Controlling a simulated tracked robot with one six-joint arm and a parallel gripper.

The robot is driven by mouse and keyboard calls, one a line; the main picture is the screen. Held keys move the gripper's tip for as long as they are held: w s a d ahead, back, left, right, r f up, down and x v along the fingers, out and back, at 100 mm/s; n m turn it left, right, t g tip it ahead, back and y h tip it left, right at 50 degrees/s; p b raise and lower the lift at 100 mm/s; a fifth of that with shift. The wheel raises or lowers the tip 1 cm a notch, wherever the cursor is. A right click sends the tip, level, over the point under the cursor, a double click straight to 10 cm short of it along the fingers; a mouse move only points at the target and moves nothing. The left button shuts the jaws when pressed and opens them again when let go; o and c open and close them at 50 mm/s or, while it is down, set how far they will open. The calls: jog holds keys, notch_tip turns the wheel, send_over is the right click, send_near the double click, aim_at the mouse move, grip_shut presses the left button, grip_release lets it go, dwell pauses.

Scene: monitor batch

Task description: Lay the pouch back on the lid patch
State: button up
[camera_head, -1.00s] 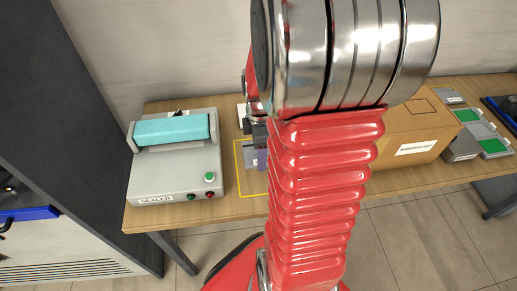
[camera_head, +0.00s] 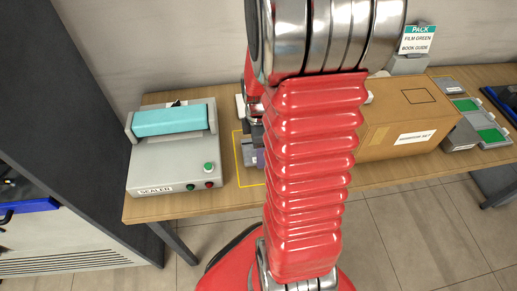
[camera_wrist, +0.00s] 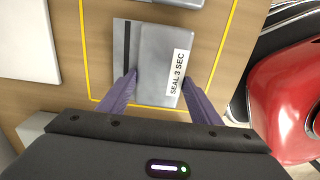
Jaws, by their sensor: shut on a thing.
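The grey pouch (camera_wrist: 148,50) has a dark stripe and a white label reading SEAL 3 SEC. It is at the top middle of the wrist view, over the yellow-outlined area of the table. My gripper (camera_wrist: 158,77) has its purple fingers at the two sides of the pouch's near part and is shut on it. I cannot tell whether the pouch touches the table. In the head view my arm hides most of it. A cardboard box (camera_head: 385,145) stands on the table to the right, with a dark square outline, possibly the lid patch (camera_head: 419,96), on its top.
The sealer (camera_head: 170,165) with its teal bar stands at the table's left end. A yellow outline (camera_wrist: 87,70) marks the table. A PACK sign (camera_head: 415,40) stands behind the box, and grey trays with green parts (camera_head: 467,105) lie to its right. A white flat thing (camera_wrist: 28,42) is at left.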

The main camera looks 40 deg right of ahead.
jog(key=shift+f, duration=0.8)
dwell(1.0)
jog(key=o, duration=1.2)
jog(key=shift+o, duration=0.2)
notch_tip(320, 180, up, 14)
jog(key=shift+f, duration=0.15)
dwell(0.4)
